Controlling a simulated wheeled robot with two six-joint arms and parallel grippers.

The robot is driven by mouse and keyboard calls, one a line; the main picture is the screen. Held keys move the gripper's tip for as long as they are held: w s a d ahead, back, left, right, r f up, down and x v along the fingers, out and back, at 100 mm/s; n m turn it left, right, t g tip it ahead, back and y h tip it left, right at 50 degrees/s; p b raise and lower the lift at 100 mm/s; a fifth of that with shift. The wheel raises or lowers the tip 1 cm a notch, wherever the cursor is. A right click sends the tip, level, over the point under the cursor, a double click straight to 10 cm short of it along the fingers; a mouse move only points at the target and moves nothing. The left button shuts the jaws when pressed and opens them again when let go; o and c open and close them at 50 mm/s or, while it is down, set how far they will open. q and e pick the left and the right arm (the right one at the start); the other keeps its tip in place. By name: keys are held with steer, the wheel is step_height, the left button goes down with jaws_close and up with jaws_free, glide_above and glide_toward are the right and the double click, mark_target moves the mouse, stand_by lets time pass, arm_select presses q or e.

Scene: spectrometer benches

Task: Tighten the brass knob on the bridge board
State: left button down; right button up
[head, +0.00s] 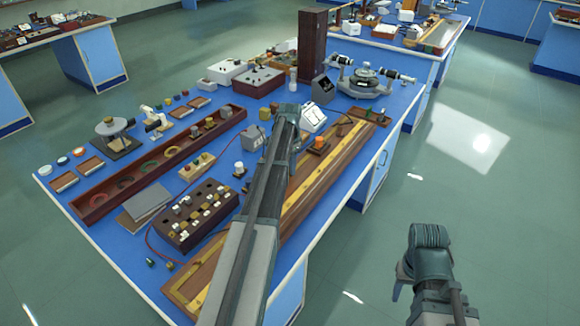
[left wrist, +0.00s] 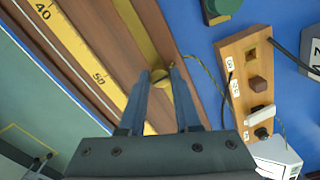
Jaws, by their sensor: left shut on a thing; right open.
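The bridge board (head: 335,176) is a long wooden board with a yellow scale, lying along the right side of the blue bench. In the left wrist view its wood (left wrist: 92,42), brass strips and scale run diagonally. A small brass knob (left wrist: 159,76) sits on it beside a brass strip. My left gripper (left wrist: 163,80) is shut on this knob, with one finger on each side. In the head view my left arm covers the knob and the fingertips. My right gripper (head: 400,280) hangs over the floor at the lower right, away from the bench, open and only partly visible.
A dark plug box (head: 187,238) stands left of the board, with a long red-brown tray (head: 92,209) beyond it. In the left wrist view a small wooden key block (left wrist: 245,60) and a wire lie right of the knob. The floor on the right is clear.

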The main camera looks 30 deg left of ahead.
arm_select(q)
steer(key=shift+m, duration=0.5)
steer(key=c, duration=0.6)
jaws_free()
steer(key=shift+r, duration=0.15)
step_height(320, 180, up, 14)
steer(key=p, duration=1.4)
steer(key=shift+f, duration=0.2)
